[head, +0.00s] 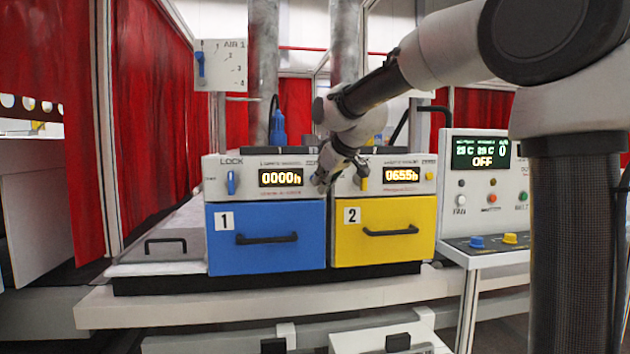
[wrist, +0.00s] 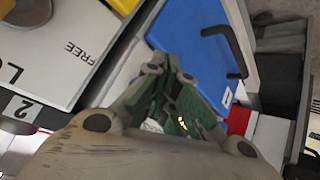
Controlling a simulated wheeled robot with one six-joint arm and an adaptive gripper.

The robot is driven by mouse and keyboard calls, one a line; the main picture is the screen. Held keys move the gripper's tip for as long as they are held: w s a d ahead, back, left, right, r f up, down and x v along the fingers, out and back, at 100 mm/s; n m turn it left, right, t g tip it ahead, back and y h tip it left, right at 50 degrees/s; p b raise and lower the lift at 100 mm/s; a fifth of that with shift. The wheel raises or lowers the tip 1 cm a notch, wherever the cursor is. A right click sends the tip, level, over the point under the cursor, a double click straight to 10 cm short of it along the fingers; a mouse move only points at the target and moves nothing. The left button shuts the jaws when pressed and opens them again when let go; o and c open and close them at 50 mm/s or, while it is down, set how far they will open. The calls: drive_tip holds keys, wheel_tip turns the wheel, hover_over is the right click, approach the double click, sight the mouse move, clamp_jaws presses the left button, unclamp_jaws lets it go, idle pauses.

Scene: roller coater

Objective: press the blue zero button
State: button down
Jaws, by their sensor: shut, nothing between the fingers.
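The blue machine, number 1 (head: 222,260), has a display (head: 281,178) reading 0000h and a blue lock switch (head: 231,183). My gripper (head: 322,184) is shut and empty at the right end of its control strip, just right of the display. The blue zero button cannot be made out in either view; my gripper covers that end of the strip. In the wrist view, my gripper (wrist: 172,75) reaches in front of the blue drawer front (wrist: 207,55), and yellow display digits show between the finger links. I cannot tell whether the fingertips touch the panel.
The yellow machine, number 2 (head: 350,252), stands close on the right, its display reading 0655h. Black handles (head: 266,239) stick out from both drawers. A control panel (head: 481,155) stands farther right, with blue and yellow buttons on its lower shelf. Red curtains (head: 150,120) hang at left.

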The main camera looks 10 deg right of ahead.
drive_tip(key=shift+s, duration=0.1)
drive_tip(key=s, duration=0.4)
drive_tip(key=shift+s+a, duration=0.15)
drive_tip(key=shift+s, duration=0.25)
idle(0.6)
drive_tip(key=s+d+f+m+g, duration=0.1)
drive_tip(key=s+d+f, duration=0.4)
drive_tip(key=s, duration=0.6)
drive_tip(key=s+d+f+m+g+h, duration=0.1)
drive_tip(key=s+d+f+m+g, duration=0.1)
drive_tip(key=s, duration=0.9)
drive_tip(key=s+d+f+m+g+h, duration=0.1)
drive_tip(key=s+d+f+m, duration=0.2)
drive_tip(key=s+d+f, duration=0.4)
drive_tip(key=s+f, duration=0.1)
drive_tip(key=s, duration=0.3)
drive_tip(key=shift+d+m+g, duration=0.3)
drive_tip(key=shift+m+g, duration=0.1)
idle(0.4)
